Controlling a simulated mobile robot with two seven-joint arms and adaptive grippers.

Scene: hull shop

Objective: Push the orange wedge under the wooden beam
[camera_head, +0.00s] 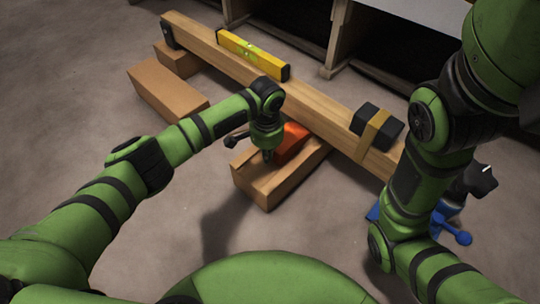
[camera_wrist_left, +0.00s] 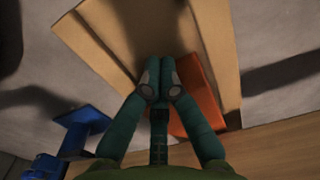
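The orange wedge (camera_head: 293,141) lies on a wooden block (camera_head: 268,191), beside and partly against the near side of the long wooden beam (camera_head: 335,133). How far it reaches under the beam is hidden. In the left wrist view the wedge (camera_wrist_left: 203,92) sits right of my fingers, with the beam (camera_wrist_left: 265,148) along the bottom. My left gripper (camera_head: 267,157) points down over the block, close to the wedge's near left end. In the left wrist view its fingertips (camera_wrist_left: 160,80) are together with nothing visible between them. My right gripper is out of view; only its arm shows.
A yellow level (camera_head: 252,53) and a dark, strapped block (camera_head: 371,128) rest on the beam. Another wooden block (camera_head: 168,91) lies near its far left end. A blue device (camera_head: 455,235) stands at right, partly behind my right arm. Floor left of the near block is clear.

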